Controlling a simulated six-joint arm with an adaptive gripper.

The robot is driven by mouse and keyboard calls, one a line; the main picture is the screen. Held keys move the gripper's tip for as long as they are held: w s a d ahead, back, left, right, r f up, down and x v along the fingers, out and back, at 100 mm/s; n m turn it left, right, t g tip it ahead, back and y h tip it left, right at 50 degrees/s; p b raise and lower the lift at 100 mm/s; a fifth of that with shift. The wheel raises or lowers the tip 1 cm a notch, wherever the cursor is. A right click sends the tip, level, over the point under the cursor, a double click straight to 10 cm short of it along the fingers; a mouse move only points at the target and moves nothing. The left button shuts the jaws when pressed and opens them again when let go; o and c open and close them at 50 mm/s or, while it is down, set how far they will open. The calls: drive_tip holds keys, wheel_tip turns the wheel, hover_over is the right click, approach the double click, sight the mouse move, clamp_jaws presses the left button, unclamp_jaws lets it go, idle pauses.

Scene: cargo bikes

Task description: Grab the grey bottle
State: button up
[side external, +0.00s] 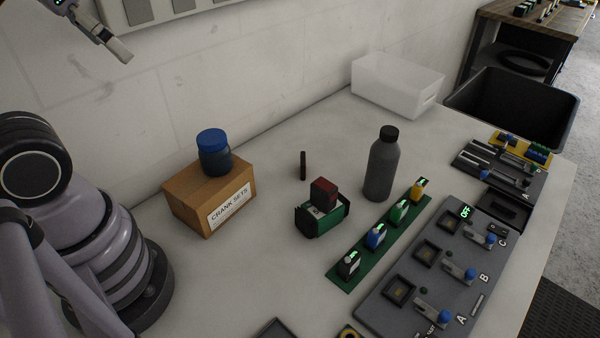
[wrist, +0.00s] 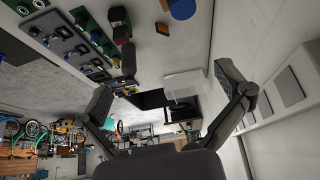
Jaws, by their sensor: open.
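The grey bottle (side external: 380,170) stands upright on the white table in the side view, right of centre, with a black cap. In the wrist view a dark grey upright shape (wrist: 128,60), probably the bottle, shows beyond my left finger. My gripper (wrist: 168,85) is open and empty, its two fingers spread wide. In the side view only part of the gripper shows at the top left, high above the table and far from the bottle.
A green strip (side external: 345,275) with several small coloured blocks and a grey switch panel (side external: 400,285) lie close to the bottle's right. A green-and-red block (side external: 322,215) is at its left. A cardboard box (side external: 185,200) carries a blue-lidded jar (side external: 214,160). A white bin (side external: 385,85) stands behind.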

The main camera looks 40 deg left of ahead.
sight(384, 158)
drive_tip(key=w+m+t, duration=0.4)
drive_tip(key=w+t, duration=0.1)
drive_tip(key=w, duration=2.5)
drive_tip(key=w+d+f+m+t+h, duration=0.1)
drive_tip(key=w+d+f+m+h, duration=0.3)
drive_tip(key=w+f, duration=0.6)
drive_tip(key=d+f+m+g+h, duration=0.1)
drive_tip(key=d+f+h, duration=0.3)
drive_tip(key=f, duration=0.3)
drive_tip(key=s+d+f+m+h, duration=0.1)
drive_tip(key=d+f+h, duration=0.25)
drive_tip(key=f, duration=0.45)
drive_tip(key=d+f+m+g+h, duration=0.1)
drive_tip(key=d+f+m+h, duration=0.1)
drive_tip(key=d+f+h, duration=0.4)
drive_tip(key=shift+w+d+f+y, duration=0.25)
drive_tip(key=shift+w+d+y, duration=0.35)
drive_tip(key=shift+d, duration=0.05)
drive_tip(key=shift+w+d+f+y, duration=0.25)
drive_tip(key=shift+w+d+y, duration=0.3)
drive_tip(key=shift+d, duration=0.05)
